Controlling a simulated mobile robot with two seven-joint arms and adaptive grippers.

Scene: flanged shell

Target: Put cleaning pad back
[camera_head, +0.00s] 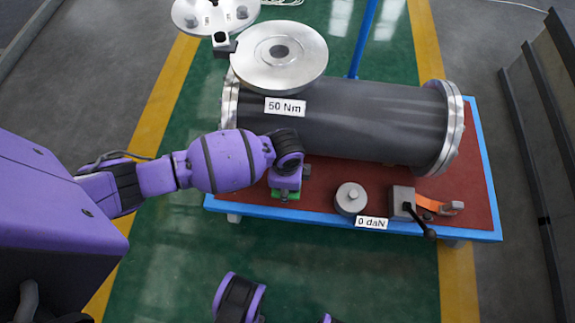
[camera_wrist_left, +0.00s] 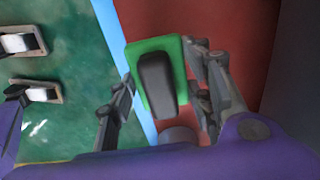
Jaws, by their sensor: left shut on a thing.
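The cleaning pad (camera_wrist_left: 142,58) is a green plate with a dark block-shaped grip on top. My left gripper (camera_wrist_left: 160,78) has its fingers on both sides of the pad and is shut on it. In the head view a strip of the pad's green (camera_head: 285,195) shows below my left gripper (camera_head: 287,184), at the front left of the red table top (camera_head: 328,172). The wrist and gripper hide most of the pad there. I cannot tell whether it touches the table.
A dark flanged shell (camera_head: 350,120) labelled "50 Nm" lies along the back of the blue-edged table. A round metal cover (camera_head: 279,56) is at its left end. A grey cylinder (camera_head: 351,199) labelled "0 daN" and a clamp with an orange part (camera_head: 436,205) stand to the right.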

